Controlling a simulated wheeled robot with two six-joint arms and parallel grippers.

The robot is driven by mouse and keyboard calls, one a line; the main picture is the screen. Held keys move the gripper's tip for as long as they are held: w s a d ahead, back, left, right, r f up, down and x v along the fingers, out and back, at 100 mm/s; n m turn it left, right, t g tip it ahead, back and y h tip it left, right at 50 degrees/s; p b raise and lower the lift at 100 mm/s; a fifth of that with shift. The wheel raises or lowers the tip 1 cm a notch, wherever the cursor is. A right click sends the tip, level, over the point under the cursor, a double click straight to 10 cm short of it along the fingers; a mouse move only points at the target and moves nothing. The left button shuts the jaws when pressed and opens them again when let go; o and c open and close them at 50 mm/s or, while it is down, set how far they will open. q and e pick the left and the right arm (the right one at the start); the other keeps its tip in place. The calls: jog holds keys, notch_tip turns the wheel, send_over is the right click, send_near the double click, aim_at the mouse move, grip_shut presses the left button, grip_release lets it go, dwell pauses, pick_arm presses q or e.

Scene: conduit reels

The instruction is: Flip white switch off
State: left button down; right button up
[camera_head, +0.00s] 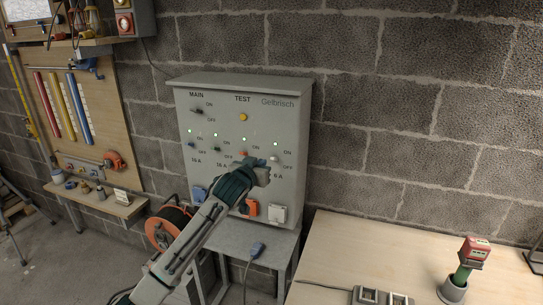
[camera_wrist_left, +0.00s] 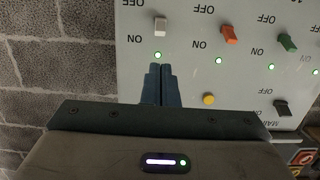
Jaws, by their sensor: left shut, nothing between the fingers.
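The white switch (camera_head: 275,158) is the rightmost of a row on the grey Gelbrisch panel (camera_head: 222,108). In the left wrist view, which is upside down, the white switch (camera_wrist_left: 161,25) stands beside the ON and OFF labels, with a lit green lamp (camera_wrist_left: 157,55) on its ON side. I cannot tell its lever position for sure. My left gripper (camera_head: 266,167) is in front of the panel, close to the white switch. Its fingers (camera_wrist_left: 161,68) are together and empty, pointing toward the lamp and switch, with a visible gap to the switch. My right gripper is out of view.
An orange switch (camera_wrist_left: 229,35) and a green switch (camera_wrist_left: 287,42) sit beside the white one, with a yellow button (camera_wrist_left: 208,99) and a black main switch (camera_wrist_left: 280,107). Sockets line the panel's lower part, including a white one (camera_head: 277,214). A wooden table (camera_head: 350,250) stands at right.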

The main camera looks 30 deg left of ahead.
aim_at(274, 159)
pick_arm(q)
jog(key=shift+p+x, duration=2.05)
jog(key=shift+x, duration=2.9)
